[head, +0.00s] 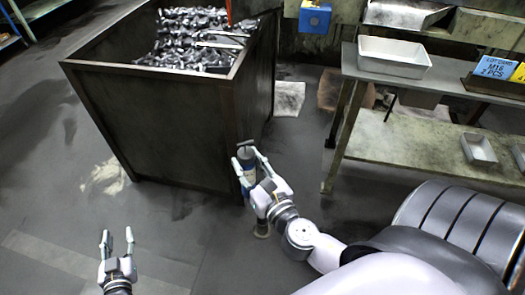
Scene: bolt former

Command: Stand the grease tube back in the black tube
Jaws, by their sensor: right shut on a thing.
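The grease tube (248,172), blue and pale with a dark top, is upright in my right gripper (247,158). The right gripper is shut on it, beside the near right corner of the large dark bin. The tube's lower part is hidden by the gripper. My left gripper (117,238) is open and empty above the floor at the lower left. I cannot make out the black tube for certain.
The dark bin (165,130) is full of dark metal parts (195,45). A workbench (440,85) at the right carries a white tray (393,57). The floor at the left is clear.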

